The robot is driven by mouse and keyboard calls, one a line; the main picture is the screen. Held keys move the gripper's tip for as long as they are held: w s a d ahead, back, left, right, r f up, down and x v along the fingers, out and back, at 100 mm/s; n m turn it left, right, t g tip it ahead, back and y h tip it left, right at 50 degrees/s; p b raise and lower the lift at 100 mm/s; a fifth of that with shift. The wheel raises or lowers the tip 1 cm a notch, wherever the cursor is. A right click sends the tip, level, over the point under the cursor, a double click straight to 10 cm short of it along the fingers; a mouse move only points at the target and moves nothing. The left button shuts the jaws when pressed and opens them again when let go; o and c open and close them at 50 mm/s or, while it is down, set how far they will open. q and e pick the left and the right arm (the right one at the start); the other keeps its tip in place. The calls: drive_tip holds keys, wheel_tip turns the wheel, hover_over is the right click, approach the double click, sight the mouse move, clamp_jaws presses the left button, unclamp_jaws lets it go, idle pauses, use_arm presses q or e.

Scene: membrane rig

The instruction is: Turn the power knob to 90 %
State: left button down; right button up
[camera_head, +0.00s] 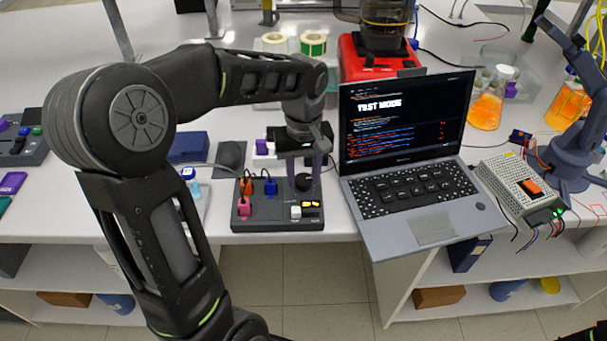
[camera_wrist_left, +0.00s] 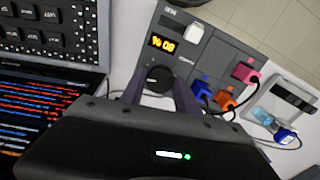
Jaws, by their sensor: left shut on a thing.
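The dark control box (camera_head: 240,222) stands at the table's front edge, left of the laptop. Its round black power knob (camera_head: 302,182) shows between the fingers of my left gripper (camera_head: 304,172), which comes down from above and is shut on it. In the left wrist view the knob (camera_wrist_left: 159,79) sits between the two fingers. The small display (camera_head: 311,204) is lit yellow; in the left wrist view the display (camera_wrist_left: 162,43) is upside down and appears to read 80 %.
Orange, blue and pink plugs (camera_head: 244,208) with cables stand on the box left of the knob, and a white switch (camera_head: 295,212) is near the display. The open laptop (camera_head: 420,195) is close on the right.

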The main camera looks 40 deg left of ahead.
sight(304, 179)
use_arm(q)
drive_tip(key=m, duration=0.5)
idle(0.4)
drive_tip(key=c, duration=0.9)
unclamp_jaws()
drive_tip(key=shift+r+b, duration=0.4)
drive_tip(key=shift+r, duration=3.55)
